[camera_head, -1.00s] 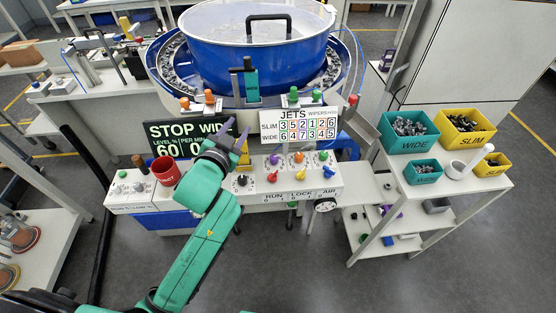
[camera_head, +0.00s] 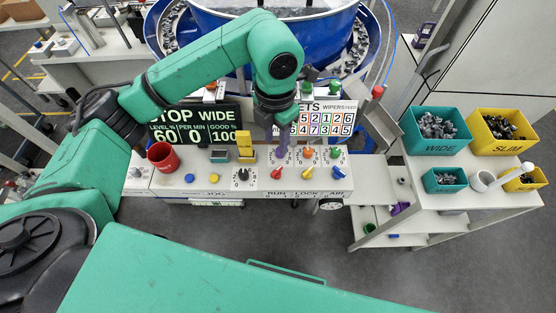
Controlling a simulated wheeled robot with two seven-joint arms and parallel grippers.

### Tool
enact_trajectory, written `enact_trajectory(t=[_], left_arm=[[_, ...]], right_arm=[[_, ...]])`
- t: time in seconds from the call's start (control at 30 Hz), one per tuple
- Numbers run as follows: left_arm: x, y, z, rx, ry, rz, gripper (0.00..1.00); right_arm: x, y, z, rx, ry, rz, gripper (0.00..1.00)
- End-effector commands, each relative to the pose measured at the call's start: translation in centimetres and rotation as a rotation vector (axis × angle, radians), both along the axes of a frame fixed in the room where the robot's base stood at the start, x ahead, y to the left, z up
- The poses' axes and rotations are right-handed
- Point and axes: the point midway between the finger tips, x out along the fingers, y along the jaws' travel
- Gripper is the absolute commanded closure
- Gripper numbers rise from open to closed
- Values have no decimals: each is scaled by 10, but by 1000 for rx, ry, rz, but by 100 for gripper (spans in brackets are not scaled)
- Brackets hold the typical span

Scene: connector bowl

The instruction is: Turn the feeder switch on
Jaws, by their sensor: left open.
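The white control panel (camera_head: 215,186) runs across the middle, below the blue bowl feeder (camera_head: 330,22). Its front edge reads RUN, LOCK and AIR. Above these labels are a red lever (camera_head: 277,173), a yellow lever (camera_head: 308,174) and a blue lever (camera_head: 337,173). A black dial knob (camera_head: 243,175) is to their left. No label I can read names the feeder switch. My left gripper (camera_head: 276,138) points down over the panel, its purple-grey fingers near the purple button (camera_head: 283,153) behind the red lever. It is open and holds nothing visible. Whether it touches the button is unclear. My right gripper is out of view.
A red cup (camera_head: 162,157) stands on the panel's left end. The STOP WIDE display (camera_head: 225,115) and JETS board (camera_head: 345,106) stand behind, partly hidden by my arm. A white side table (camera_head: 430,215) at right holds teal and yellow bins. Floor in front is clear.

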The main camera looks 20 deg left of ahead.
Motion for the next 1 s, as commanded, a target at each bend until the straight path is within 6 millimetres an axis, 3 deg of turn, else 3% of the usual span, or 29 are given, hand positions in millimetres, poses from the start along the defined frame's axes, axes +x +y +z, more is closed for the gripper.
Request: enact_trajectory(t=[0.4, 0.57, 0.8, 0.9, 1.0], left_arm=[[-2, -1, -102, -4, 5, -4, 57], [-1, -1, -120, -6, 1, -4, 57], [-1, -1, -122, -6, 0, -5, 57], [-1, -1, -122, -6, 0, -5, 96], [-1, -1, -122, -6, 0, -5, 100]], right_arm=[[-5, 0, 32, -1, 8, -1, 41], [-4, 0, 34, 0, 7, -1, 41], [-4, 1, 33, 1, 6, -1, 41], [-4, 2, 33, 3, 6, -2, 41], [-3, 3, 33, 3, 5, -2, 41]])
